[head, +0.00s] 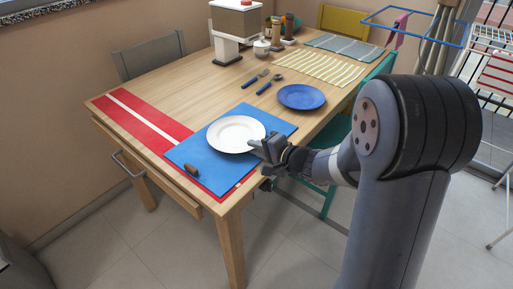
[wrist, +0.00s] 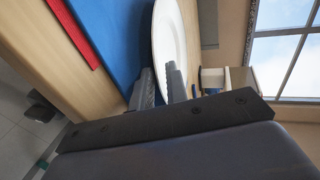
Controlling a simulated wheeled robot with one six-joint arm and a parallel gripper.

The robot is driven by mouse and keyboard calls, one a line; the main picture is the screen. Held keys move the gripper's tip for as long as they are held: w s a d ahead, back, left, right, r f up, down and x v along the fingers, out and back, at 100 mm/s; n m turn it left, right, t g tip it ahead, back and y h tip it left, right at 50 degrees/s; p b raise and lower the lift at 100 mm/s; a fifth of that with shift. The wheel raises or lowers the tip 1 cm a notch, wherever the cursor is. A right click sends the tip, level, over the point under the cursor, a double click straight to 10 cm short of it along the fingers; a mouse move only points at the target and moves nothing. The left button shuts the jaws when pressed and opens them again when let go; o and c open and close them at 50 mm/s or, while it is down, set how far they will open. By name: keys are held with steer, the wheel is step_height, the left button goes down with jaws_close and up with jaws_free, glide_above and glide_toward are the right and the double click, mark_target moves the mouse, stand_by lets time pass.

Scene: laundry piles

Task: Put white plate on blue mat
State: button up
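The white plate (head: 236,134) lies flat over the blue mat (head: 198,155) near the table's front corner; I cannot tell if it touches the mat all round. My gripper (head: 262,149) is at the plate's right front rim. In the wrist view the plate (wrist: 172,35) stands edge-on, with the mat (wrist: 115,35) to its left. The two fingers of my gripper (wrist: 160,72) are apart, with the plate's rim reaching into the space between them. Whether they touch the rim is not clear.
A red mat with a white stripe (head: 125,112) lies partly under the blue mat. A small brown object (head: 191,169) lies on the blue mat's front edge. A blue plate (head: 301,96) and cutlery (head: 264,87) lie behind. Chairs stand around the wooden table (head: 180,84).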

steer(key=v, duration=1.2)
steer(key=shift+p, duration=0.45)
